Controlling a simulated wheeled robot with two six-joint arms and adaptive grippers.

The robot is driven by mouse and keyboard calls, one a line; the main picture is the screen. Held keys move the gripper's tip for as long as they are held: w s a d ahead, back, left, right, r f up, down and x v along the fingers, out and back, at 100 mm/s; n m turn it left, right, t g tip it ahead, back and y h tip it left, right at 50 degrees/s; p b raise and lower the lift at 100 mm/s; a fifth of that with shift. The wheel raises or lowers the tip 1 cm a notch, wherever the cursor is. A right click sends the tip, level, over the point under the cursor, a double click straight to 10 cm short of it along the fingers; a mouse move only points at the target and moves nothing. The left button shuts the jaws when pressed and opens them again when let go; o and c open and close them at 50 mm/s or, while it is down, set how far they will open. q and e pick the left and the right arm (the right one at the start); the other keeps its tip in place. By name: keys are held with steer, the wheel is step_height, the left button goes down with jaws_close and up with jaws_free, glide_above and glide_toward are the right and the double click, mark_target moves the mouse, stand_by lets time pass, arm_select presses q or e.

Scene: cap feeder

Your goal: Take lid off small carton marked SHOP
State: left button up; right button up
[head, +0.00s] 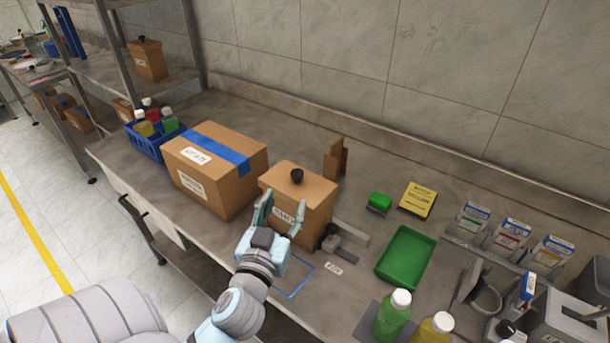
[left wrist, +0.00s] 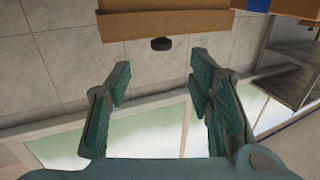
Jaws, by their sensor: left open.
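The small carton (head: 313,222) stands on the bench in the head view, with a white label on its front that is partly covered and hard to read. Its brown lid (head: 318,186) is on top, with a black knob (head: 297,176) in the middle. In the left wrist view, which looks upside down, the lid (left wrist: 165,25) is at the top and the knob (left wrist: 161,44) hangs below it. My left gripper (head: 281,213) is open and empty in front of the carton. In the wrist view its fingers (left wrist: 160,72) stand either side of the knob's line, apart from it.
A large taped carton (head: 235,180) stands close on the left, with a blue bottle crate (head: 150,144) beyond it. A small dark device (head: 330,238) sits at the carton's right. A green tray (head: 405,257) and bottles (head: 391,314) stand farther right. A blue-outlined patch (head: 299,290) lies in front.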

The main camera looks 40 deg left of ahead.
mark_target(296, 177)
arm_select(q)
steer(key=x, duration=0.3)
steer(key=p+x, duration=0.1)
steer(key=shift+w+a+r, duration=0.25)
steer(key=shift+a+r, duration=0.05)
steer(key=shift+r, duration=0.1)
steer(key=x, duration=0.5)
steer(key=shift+w+f+p, duration=0.2)
steer(key=shift+w+p, duration=0.15)
steer(key=shift+p, duration=0.05)
steer(key=shift+w+a+f, duration=0.1)
steer(key=shift+w+a, duration=0.1)
steer(key=shift+w, duration=0.15)
jaws_close()
arm_select(e)
steer(key=shift+s+r, duration=0.35)
steer(key=shift+r, duration=0.25)
steer(key=shift+s+r, duration=0.35)
steer(key=shift+r, duration=0.2)
